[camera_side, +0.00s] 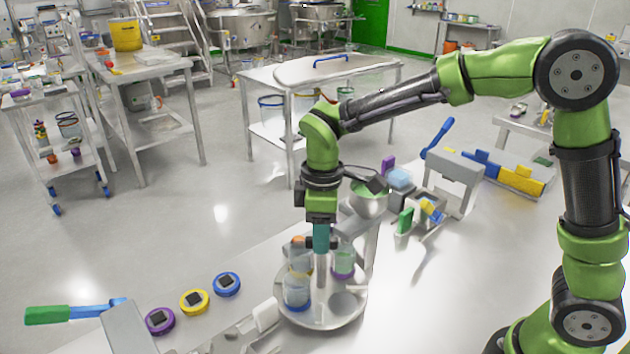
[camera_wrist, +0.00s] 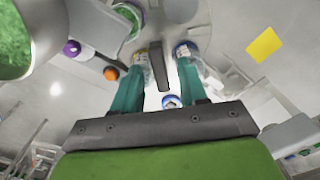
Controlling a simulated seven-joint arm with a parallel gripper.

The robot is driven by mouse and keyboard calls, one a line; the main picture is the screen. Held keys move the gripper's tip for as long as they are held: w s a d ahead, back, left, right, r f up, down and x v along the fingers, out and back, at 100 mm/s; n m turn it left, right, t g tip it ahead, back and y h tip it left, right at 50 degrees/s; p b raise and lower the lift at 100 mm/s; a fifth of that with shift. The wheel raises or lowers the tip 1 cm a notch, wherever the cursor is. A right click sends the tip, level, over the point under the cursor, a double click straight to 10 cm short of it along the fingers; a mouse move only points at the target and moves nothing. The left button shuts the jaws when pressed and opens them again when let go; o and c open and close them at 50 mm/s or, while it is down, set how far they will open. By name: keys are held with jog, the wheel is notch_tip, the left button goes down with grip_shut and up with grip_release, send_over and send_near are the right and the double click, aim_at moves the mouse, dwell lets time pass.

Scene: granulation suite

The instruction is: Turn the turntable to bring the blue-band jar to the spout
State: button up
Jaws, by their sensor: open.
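The round turntable (camera_side: 345,312) sits on the bench below my gripper (camera_side: 320,244). The blue-band jar (camera_side: 296,292) stands upright at its front left. A purple-band jar (camera_side: 344,262) with green contents stands at its back right, and another jar (camera_side: 300,256) at the back left is partly hidden. A funnel-like hopper (camera_side: 368,199) stands behind the turntable on the right; its spout is not clear. My gripper points down with teal fingers apart. In the wrist view, a grey upright bar (camera_wrist: 159,66) shows between the fingers; contact cannot be told.
Purple (camera_side: 160,321), yellow (camera_side: 194,301) and blue (camera_side: 227,284) round lids lie left of the turntable. A green-handled tool (camera_side: 60,314) lies at far left. Blocks and a grey stand (camera_side: 455,180) occupy the bench at right. The bench front right of the turntable is clear.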

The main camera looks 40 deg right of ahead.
jog(key=shift+f, duration=0.2)
grip_shut()
